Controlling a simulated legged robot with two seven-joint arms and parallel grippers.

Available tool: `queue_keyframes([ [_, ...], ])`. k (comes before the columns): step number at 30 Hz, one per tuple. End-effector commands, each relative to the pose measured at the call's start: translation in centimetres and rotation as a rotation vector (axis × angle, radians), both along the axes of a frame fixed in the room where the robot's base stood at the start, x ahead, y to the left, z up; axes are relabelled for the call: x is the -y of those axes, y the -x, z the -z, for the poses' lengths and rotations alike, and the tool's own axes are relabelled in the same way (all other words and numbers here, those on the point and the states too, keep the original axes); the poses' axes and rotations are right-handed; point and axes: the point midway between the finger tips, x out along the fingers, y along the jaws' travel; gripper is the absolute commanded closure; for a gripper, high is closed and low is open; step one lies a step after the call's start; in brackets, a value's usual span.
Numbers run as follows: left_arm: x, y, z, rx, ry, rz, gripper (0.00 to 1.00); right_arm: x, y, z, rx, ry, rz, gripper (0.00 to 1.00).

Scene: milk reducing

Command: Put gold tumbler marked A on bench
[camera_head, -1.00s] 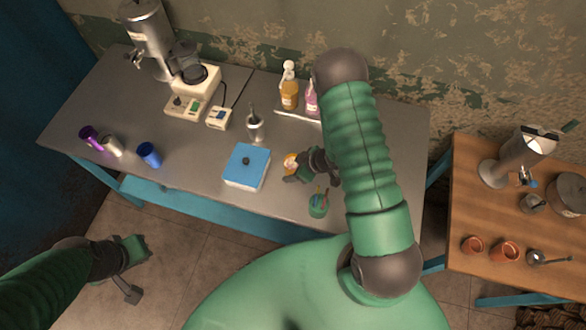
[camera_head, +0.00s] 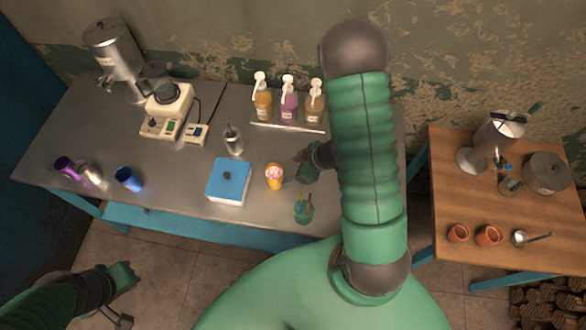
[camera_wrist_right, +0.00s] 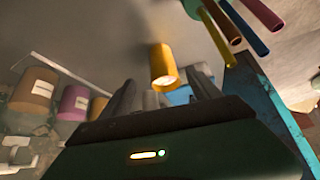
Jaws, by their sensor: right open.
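The gold tumbler (camera_head: 274,182) stands upright on the grey metal bench (camera_head: 205,150), between the blue-topped box and the green pen cup. Pinkish-white shows at its top; no letter A is readable. My right gripper (camera_head: 305,166) is open beside the tumbler, to its right and slightly farther back, apart from it. In the right wrist view the gold tumbler (camera_wrist_right: 162,68) shows beyond the two spread fingers (camera_wrist_right: 163,92), with nothing between them. My left gripper (camera_head: 125,296) hangs over the floor at lower left, off the bench; its jaw opening is unclear.
The blue-topped box (camera_head: 229,180) and the green pen cup (camera_head: 304,208) flank the tumbler. Pump bottles (camera_head: 289,104) stand behind. Purple (camera_head: 68,168), silver (camera_head: 92,176) and blue (camera_head: 128,179) tumblers are at left. A wooden table (camera_head: 440,200) is at right.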

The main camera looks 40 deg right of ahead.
Motion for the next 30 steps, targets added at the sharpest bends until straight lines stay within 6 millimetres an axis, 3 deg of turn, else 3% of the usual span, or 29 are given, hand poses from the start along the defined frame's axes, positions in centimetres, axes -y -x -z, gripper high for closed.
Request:
queue_keyframes([
  [4, 0.0, 0.0, -0.1, 0.000, 0.000, 0.000, 1.00, 0.8, -2.1, -2.8, -0.001, 0.110, 0.083, 0.28],
  [7, 0.0, 0.0, -0.1, 0.000, 0.000, 0.000, 1.00, 0.2, -3.4, -6.8, -0.040, 0.209, 0.238, 0.28],
  [9, 0.0, 0.0, 0.0, 0.000, 0.000, 0.000, 1.00, -1.9, -2.4, -9.5, -0.101, 0.219, 0.348, 0.28],
  [13, 0.0, 0.0, 0.0, 0.000, 0.000, 0.000, 1.00, -7.4, 1.4, -12.7, -0.239, 0.146, 0.467, 0.28],
  [15, 0.0, 0.0, 0.0, 0.000, 0.000, 0.000, 1.00, -9.5, 3.0, -13.4, -0.296, 0.105, 0.488, 0.28],
  [18, 0.0, 0.0, 0.0, 0.000, 0.000, 0.000, 1.00, -10.7, 3.9, -13.8, -0.333, 0.082, 0.500, 0.28],
  [30, 0.0, 0.0, 0.0, 0.000, 0.000, 0.000, 1.00, -10.6, 3.8, -13.7, -0.333, 0.082, 0.503, 0.28],
])
